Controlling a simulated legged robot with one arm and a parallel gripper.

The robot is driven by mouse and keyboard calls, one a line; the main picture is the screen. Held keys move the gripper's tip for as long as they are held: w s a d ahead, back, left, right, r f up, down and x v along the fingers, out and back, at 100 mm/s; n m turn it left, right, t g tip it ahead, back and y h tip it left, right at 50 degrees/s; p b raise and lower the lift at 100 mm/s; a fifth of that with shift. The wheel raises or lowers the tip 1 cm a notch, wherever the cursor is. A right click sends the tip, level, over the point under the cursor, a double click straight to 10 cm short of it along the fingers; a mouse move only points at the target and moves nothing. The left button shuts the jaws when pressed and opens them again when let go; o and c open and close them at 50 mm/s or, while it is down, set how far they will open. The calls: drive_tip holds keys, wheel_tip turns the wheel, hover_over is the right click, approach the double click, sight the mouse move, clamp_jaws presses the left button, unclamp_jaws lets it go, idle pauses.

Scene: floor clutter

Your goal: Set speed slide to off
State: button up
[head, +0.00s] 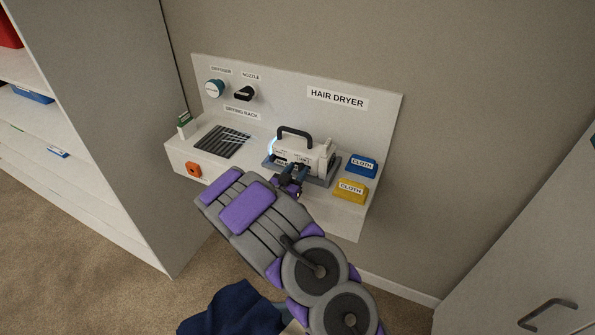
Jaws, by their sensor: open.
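The white hair dryer (312,151) with a black top handle sits on a grey base on the wall shelf, below the "HAIR DRYER" label. Small dark markings show on its front face, but the speed slide cannot be made out at this size. My gripper (289,176) is at the front lower left of the dryer, close to its front face. Its jaws are open, and I cannot tell whether they touch the dryer. My arm and gripper hide part of the dryer's lower front and the shelf's front edge.
An orange socket (194,170) is on the shelf front. Dark blue fabric (235,310) lies below.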

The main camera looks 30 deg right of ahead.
drive_tip(key=shift+w+d, duration=0.4)
clamp_jaws()
idle(0.6)
